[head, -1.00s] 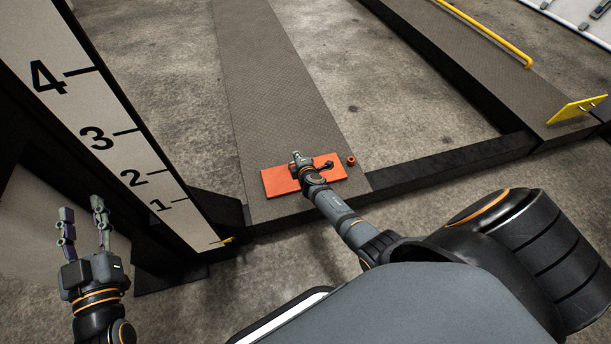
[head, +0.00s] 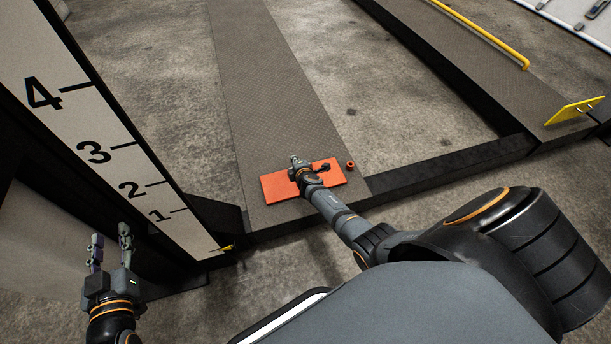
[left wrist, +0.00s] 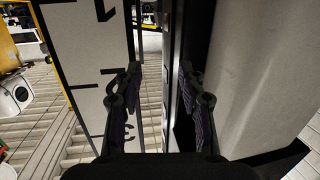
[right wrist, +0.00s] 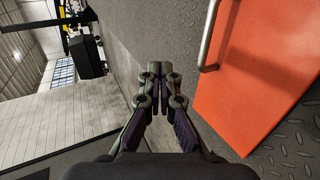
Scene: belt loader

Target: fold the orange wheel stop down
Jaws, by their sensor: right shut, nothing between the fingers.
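The orange wheel stop (head: 276,188) is a flat-looking rectangular plate at the near end of the grey ramp track (head: 275,100). It looks lying on the track, but I cannot tell whether it is quite flush. In the right wrist view the plate (right wrist: 255,85) fills the right side, with a metal bar handle (right wrist: 208,45) at its edge. My right gripper (head: 295,161) is over the plate and hides part of it. Its fingers (right wrist: 160,72) are shut and empty, beside the handle and apart from it. My left gripper (head: 109,240) is open and empty, away from the wheel stop.
A white board with numbers (head: 97,150) stands at the left, close to my left gripper. A small orange round piece (head: 350,165) sits beside the plate. A black crossbar (head: 450,165) runs right to a second track with a yellow rail (head: 480,33) and yellow plate (head: 574,110).

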